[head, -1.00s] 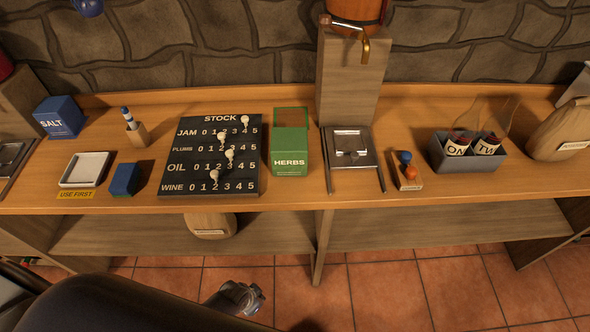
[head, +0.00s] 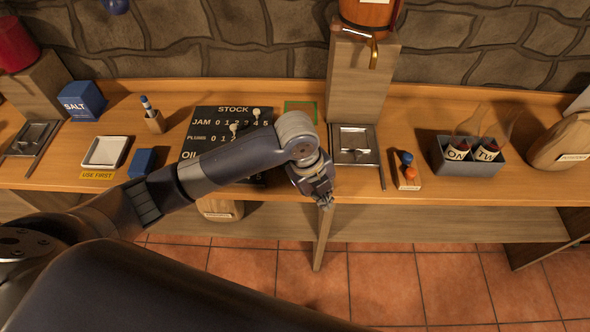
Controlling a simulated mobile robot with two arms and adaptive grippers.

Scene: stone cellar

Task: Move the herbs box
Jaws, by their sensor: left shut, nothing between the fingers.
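The herbs box is hidden behind my left arm in the head view; in the earlier frame it is a green box with a white HERBS label, right of the stock board. A green rectangular outline (head: 301,102) shows on the counter just above my arm's wrist. My left gripper (head: 326,204) is shut and empty, pointing down at the counter's front edge, below and left of the metal tray. I cannot tell whether it touches anything. My right gripper is not in view.
The stock board (head: 205,125) is partly covered by my arm. On the wooden counter (head: 410,100) stand a metal tray (head: 353,157), stamps (head: 407,178), a grey bottle crate (head: 440,160), a salt box (head: 85,100), a white tray (head: 105,152) and a blue box (head: 141,161).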

